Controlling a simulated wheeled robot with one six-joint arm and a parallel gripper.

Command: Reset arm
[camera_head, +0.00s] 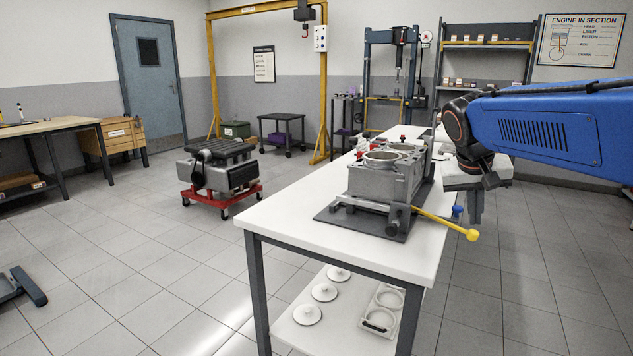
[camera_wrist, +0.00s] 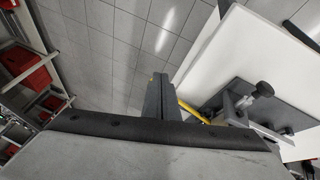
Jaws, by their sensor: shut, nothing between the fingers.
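My blue arm reaches in from the right in the head view. My gripper (camera_head: 475,208) points down beside the right edge of the white workbench (camera_head: 290,234). In the wrist view my gripper (camera_wrist: 158,98) shows as a dark narrow pair of fingers pressed together, with nothing in them and the tiled floor behind. To its left in the head view, a grey engine block (camera_head: 378,186) with round bores sits on a dark plate on the bench. A yellow-handled lever (camera_head: 445,222) sticks out from the block's fixture towards the right, just below and near my gripper.
The bench's lower shelf holds white discs (camera_head: 324,292) and a two-ring tray (camera_head: 382,306). An engine on a red dolly (camera_head: 222,194) stands on the floor left of the bench. A yellow gantry (camera_head: 324,100) stands behind. Red bins (camera_wrist: 40,75) show at left in the wrist view.

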